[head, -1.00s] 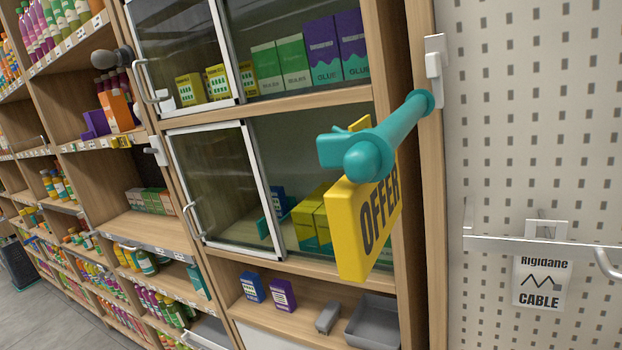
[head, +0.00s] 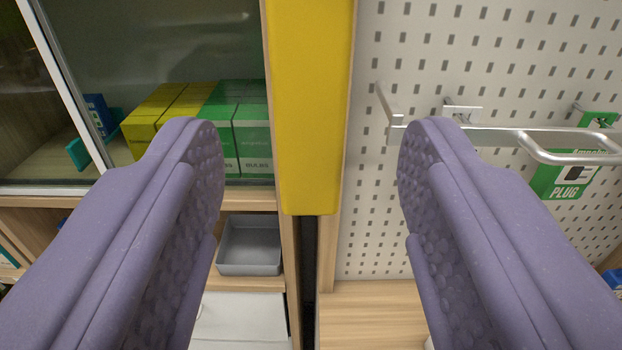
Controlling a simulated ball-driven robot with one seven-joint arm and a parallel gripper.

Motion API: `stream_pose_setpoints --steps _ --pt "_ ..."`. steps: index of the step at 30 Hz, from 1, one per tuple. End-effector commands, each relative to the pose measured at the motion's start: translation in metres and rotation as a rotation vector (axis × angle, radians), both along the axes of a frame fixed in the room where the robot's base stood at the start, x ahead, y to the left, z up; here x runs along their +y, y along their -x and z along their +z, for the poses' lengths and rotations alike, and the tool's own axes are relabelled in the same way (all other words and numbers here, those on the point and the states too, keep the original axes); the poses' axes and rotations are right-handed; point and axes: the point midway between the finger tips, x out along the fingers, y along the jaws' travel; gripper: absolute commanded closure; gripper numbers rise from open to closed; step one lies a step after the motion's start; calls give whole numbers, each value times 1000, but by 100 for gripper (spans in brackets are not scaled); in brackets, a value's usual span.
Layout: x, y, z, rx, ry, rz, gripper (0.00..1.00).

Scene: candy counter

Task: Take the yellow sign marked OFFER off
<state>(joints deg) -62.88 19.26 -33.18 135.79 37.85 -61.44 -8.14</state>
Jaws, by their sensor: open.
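The yellow sign (head: 310,110) hangs edge-on in front of me, between the two fingers of my gripper (head: 311,165) in the picture. Its lower end shows, and its top runs out of the frame. The OFFER lettering and the teal holder are out of view. My gripper is open, with one purple finger on each side and a clear gap between each finger and the sign. I cannot tell how far the fingertips are from the sign in depth.
A cabinet with a framed glass door (head: 65,80) stands at left, with green boxes (head: 237,125) and yellow boxes inside. A grey bin (head: 250,245) sits below. At right, a metal rail (head: 510,137) sticks out from a white pegboard (head: 365,230), near the right finger.

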Motion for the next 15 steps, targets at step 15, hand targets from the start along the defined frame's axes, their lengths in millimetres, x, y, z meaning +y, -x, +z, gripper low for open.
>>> stream_pose_setpoints --steps 15 --pt "-2 -47 0 1 -1 1 45"
